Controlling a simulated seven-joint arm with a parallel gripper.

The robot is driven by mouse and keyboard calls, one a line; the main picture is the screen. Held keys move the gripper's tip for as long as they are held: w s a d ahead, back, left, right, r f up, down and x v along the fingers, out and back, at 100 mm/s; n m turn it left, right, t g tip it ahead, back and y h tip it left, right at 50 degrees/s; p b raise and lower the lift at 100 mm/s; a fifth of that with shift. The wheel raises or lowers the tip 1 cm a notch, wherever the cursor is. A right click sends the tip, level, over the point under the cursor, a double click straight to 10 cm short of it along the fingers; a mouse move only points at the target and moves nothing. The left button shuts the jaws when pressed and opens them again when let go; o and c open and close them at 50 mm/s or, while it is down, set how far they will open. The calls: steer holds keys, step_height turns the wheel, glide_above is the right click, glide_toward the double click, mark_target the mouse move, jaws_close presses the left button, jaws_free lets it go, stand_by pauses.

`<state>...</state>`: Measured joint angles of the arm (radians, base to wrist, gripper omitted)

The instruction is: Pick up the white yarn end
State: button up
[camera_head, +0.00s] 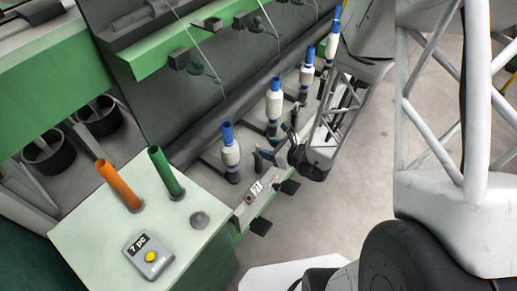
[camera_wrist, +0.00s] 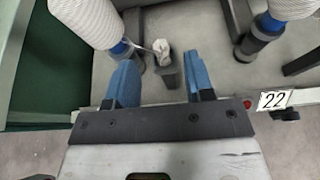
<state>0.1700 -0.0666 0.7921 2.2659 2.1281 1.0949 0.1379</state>
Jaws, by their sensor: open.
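The white yarn end (camera_wrist: 161,47) shows as a small pale tuft at the top of a short dark grey holder (camera_wrist: 168,74) in the wrist view. A thin pale strand runs from it to the left, toward the blue tube under a white bobbin (camera_wrist: 88,20). My gripper (camera_wrist: 160,80) has two blue fingers, wide apart and empty. In the picture, the holder shows between the fingers and the tuft just beyond their tips; the depth between them is unclear. In the head view my arm reaches down beside the row of bobbins, and the yarn end cannot be made out.
Another white bobbin (camera_wrist: 291,8) stands at the right of the wrist view. A 22 label (camera_wrist: 273,100) and a red button sit on the front rail. In the head view, an orange tube (camera_head: 119,186) and a green tube (camera_head: 166,172) stand on a pale cabinet top.

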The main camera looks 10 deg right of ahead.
mark_target(259, 145)
steer(key=shift+w+a, duration=0.1)
steer(key=shift+x, duration=2.5)
steer(key=c, duration=0.7)
